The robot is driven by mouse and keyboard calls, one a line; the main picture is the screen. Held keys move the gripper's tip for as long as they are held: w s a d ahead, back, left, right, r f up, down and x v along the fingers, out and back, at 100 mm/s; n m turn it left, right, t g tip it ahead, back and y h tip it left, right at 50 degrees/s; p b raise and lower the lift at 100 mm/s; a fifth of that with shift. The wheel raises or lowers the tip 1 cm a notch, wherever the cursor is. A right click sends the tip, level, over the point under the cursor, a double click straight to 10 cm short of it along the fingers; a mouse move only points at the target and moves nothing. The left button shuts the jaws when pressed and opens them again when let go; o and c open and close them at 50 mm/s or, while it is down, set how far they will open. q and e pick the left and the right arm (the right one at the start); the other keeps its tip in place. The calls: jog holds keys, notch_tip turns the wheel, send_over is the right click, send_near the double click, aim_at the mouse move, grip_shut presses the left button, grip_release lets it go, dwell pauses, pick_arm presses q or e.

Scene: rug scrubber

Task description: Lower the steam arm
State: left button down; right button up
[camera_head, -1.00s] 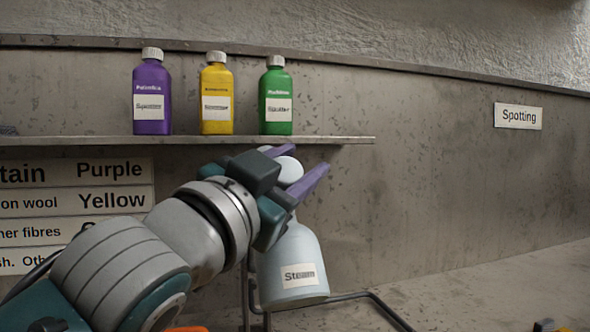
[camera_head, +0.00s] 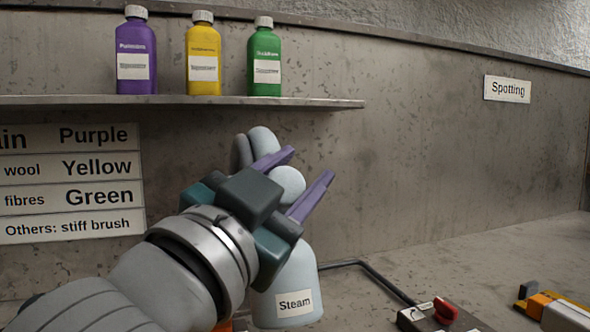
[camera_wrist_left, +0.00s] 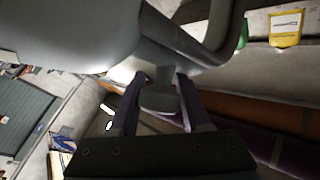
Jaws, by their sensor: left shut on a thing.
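The steam arm (camera_head: 292,285) is a pale, bell-shaped head marked "Steam", with a rounded neck and a ball-like knob above it. It stands in the middle of the head view, in front of the wall and below the shelf. My left gripper (camera_head: 303,180) has its purple fingers on both sides of the knob and is shut on it. In the left wrist view the gripper (camera_wrist_left: 160,102) holds a grey stub between its fingers, under a large pale body. My wrist hides part of the head's left side. My right gripper is not in view.
A shelf (camera_head: 190,101) above carries a purple bottle (camera_head: 136,50), a yellow bottle (camera_head: 203,60) and a green bottle (camera_head: 264,62). A dark tube (camera_head: 380,283) bends across the counter at right. A small block with a red part (camera_head: 440,315) and an orange-and-yellow item (camera_head: 550,308) lie there.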

pick_arm(q)
jog(key=c, duration=0.6)
grip_release()
jog(key=shift+s+d, duration=0.15)
jog(key=shift+s, duration=0.05)
jog(key=shift+o, duration=1.1)
jog(key=shift+w, duration=0.1)
